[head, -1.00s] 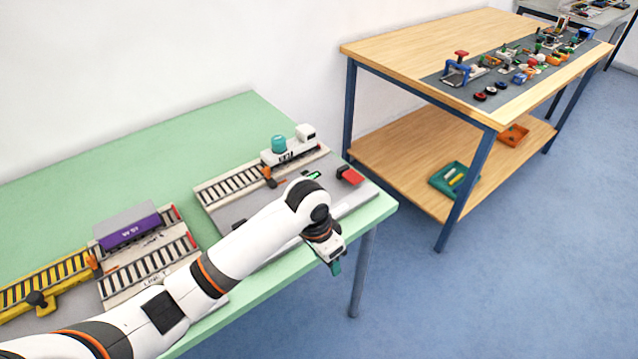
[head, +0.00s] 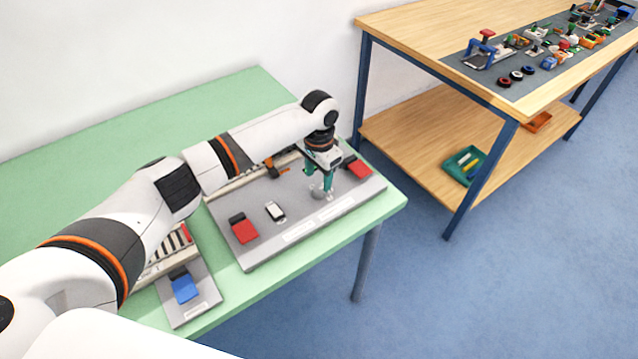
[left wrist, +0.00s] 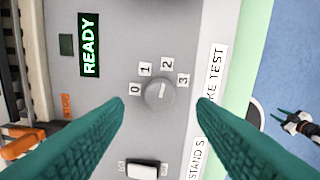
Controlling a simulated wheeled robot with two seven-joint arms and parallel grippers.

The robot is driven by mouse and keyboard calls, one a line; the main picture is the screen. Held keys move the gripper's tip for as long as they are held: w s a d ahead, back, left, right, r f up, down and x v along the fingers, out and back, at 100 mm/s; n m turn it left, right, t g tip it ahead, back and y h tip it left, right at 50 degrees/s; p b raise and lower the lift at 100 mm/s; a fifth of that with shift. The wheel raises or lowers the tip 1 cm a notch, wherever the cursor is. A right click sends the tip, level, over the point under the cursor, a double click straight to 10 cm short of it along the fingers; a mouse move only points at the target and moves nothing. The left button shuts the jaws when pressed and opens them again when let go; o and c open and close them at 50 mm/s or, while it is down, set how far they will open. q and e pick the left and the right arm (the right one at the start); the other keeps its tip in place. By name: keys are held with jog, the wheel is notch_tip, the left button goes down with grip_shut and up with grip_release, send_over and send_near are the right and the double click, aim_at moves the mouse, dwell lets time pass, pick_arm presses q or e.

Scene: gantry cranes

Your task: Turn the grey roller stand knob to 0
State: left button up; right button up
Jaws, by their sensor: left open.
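The grey roller stand knob (left wrist: 160,94) is a round dial on the grey panel, with labels 0, 1, 2 and 3 around its upper side in the left wrist view. Its pointer direction is too faint to tell. My left gripper (head: 321,191) is open above the knob, with the teal fingers on either side of it in the left wrist view (left wrist: 160,102); whether they touch it is unclear. In the head view the fingers partly hide the knob. My right gripper (left wrist: 287,118) seems to show small at the right edge of the left wrist view, over the floor.
A white rocker switch (head: 275,211) and a red block (head: 244,230) are on the panel left of the knob; another red block (head: 358,168) is to the right. A lit READY display (left wrist: 89,45) is near the knob. The green table (head: 388,205) ends just in front.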

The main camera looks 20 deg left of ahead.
aim_at(319, 189)
pick_arm(q)
notch_tip(319, 189, down, 4)
jog(key=shift+r, duration=0.1)
jog(key=shift+f, duration=0.4)
pick_arm(e)
jog(key=shift+w+d+r, duration=0.1)
jog(key=shift+w+r, duration=0.1)
jog(key=shift+w, duration=0.65)
pick_arm(q)
jog(key=shift+c, duration=0.2)
jog(key=c, duration=0.9)
jog(key=shift+c, duration=0.2)
pick_arm(e)
jog(key=shift+s+d, duration=0.1)
jog(key=shift+s, duration=0.1)
pick_arm(q)
jog(key=shift+r, duration=0.1)
pick_arm(e)
jog(key=shift+r, duration=0.15)
